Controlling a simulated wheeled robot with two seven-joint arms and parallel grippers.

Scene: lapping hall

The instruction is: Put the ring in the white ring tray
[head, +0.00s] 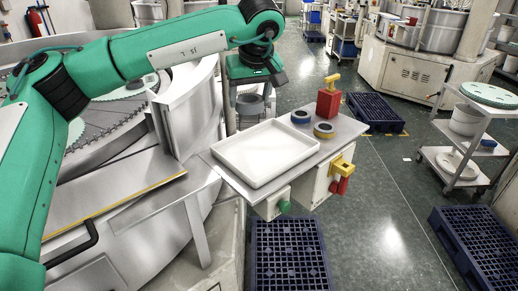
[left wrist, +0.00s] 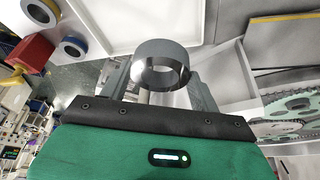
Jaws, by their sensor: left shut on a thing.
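The white ring tray (head: 225,154) lies on a small grey-topped stand in the middle of the head view and looks empty. Its white floor and rim also show at the top of the left wrist view (left wrist: 120,22). My left gripper (head: 279,76) is beyond the tray's far edge in the head view. In the left wrist view it is shut on a dark grey metal ring (left wrist: 160,50), held between its two fingers with the opening visible. My right gripper is not in view.
Two blue-edged rings (head: 301,117) and (head: 323,129) lie right of the tray, by a red container with a yellow top (head: 328,102). A large lapping machine (head: 120,115) stands left. Dark blue pallets (head: 290,255) lie on the floor; a trolley (head: 465,165) stands right.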

